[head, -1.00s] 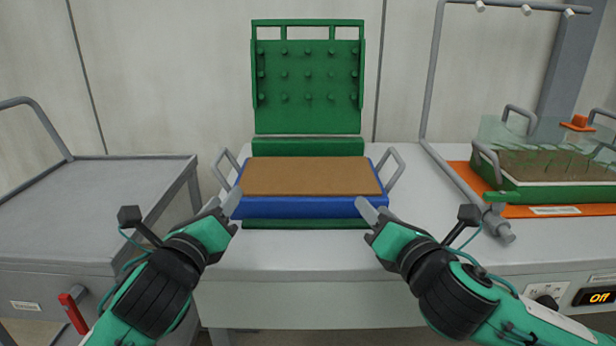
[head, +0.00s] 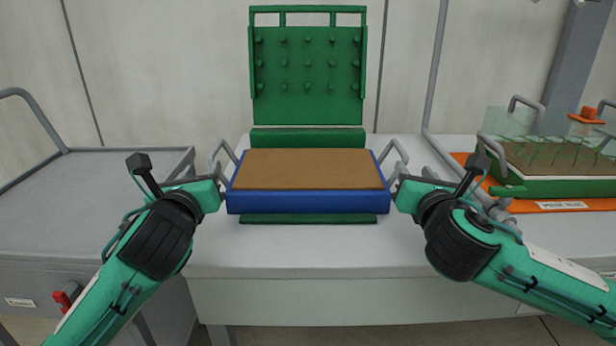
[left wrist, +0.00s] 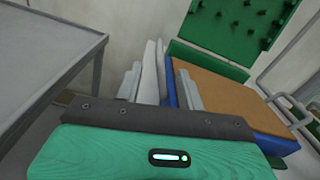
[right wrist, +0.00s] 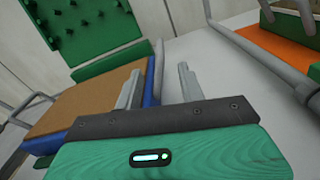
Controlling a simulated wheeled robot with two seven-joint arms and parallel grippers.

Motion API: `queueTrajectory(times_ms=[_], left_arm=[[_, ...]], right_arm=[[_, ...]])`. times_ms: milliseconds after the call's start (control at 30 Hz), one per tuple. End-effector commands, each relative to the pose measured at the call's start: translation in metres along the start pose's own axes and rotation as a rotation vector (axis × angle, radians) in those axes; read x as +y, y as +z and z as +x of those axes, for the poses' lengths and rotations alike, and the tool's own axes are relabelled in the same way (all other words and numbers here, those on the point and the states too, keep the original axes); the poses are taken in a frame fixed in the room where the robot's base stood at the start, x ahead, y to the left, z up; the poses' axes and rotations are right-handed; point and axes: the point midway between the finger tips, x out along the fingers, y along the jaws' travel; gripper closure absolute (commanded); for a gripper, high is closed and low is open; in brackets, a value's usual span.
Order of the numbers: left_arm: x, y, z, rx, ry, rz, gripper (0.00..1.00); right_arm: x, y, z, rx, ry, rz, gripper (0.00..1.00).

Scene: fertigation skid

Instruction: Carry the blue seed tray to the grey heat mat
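The blue seed tray (head: 308,203), filled with brown soil, lies level on the green base of an upright pegged press. It has a grey handle at each end. My left gripper (head: 222,190) is at its left end; in the left wrist view its fingers (left wrist: 160,88) are apart, with the left handle (left wrist: 151,68) appearing between them. My right gripper (head: 396,190) is at the right end; in the right wrist view its fingers (right wrist: 158,88) are apart, with the right handle (right wrist: 158,68) appearing between them. Contact cannot be told.
The green pegged plate (head: 308,75) stands behind the tray. At right, an orange mat (head: 590,204) carries a green tray (head: 570,187) under a clear cover, beside a grey pipe frame (head: 436,80). A grey cart (head: 90,195) stands left; its top is clear.

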Motion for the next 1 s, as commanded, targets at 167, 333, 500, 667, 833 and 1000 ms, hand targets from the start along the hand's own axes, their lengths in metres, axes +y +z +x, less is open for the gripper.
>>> queueTrajectory(times_ms=[167, 333, 500, 667, 833, 1000], left_arm=[[0.000, 0.000, 0.037, 0.001, 0.002, -0.003, 0.61], [0.000, 0.000, 0.070, 0.002, 0.001, -0.003, 0.61], [0.000, 0.000, 0.092, 0.001, 0.001, -0.003, 0.61], [0.000, 0.000, 0.102, 0.000, -0.001, -0.002, 0.61], [0.000, 0.000, 0.105, 0.000, 0.000, -0.002, 0.61], [0.000, 0.000, 0.104, 0.000, 0.000, -0.002, 0.61]], right_arm=[[0.000, 0.000, 0.037, 0.000, -0.001, 0.001, 0.60], [0.001, 0.001, 0.069, 0.000, -0.001, 0.001, 0.60], [0.001, 0.000, 0.092, 0.000, 0.000, 0.001, 0.60], [0.001, 0.000, 0.102, 0.000, 0.001, 0.001, 0.60], [0.000, 0.000, 0.104, 0.000, 0.001, 0.000, 0.60], [0.001, 0.000, 0.104, 0.000, 0.001, 0.001, 0.60]])
